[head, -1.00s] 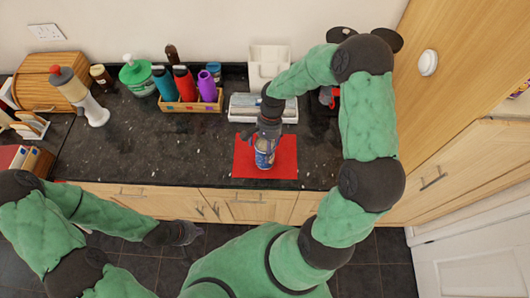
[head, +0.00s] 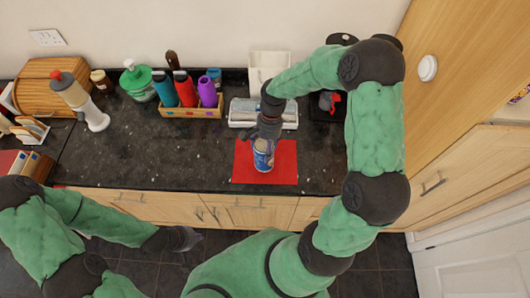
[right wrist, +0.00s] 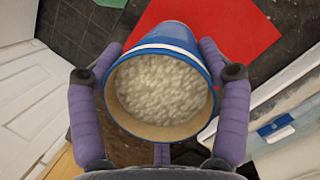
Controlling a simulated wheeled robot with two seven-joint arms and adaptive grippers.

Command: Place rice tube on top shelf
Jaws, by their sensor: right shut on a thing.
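The rice tube (head: 263,157) is a blue, open-topped can; the right wrist view looks down into it and shows white rice inside its rim (right wrist: 160,90). My right gripper (head: 264,143) is shut on it, with a purple finger along each side of the can. The tube is upright or nearly so, over the red mat (head: 285,165); I cannot tell whether its base touches the mat. My left gripper (head: 187,238) hangs low in front of the counter, far from the tube, and its jaws are not clear. I cannot make out a top shelf for certain.
A white rack (head: 262,112) and a white bin (head: 269,65) stand behind the mat. A wooden box of bottles (head: 190,112) is left of them. A tall wooden cabinet (head: 460,90) closes the right side. The counter (head: 150,150) left of the mat is clear.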

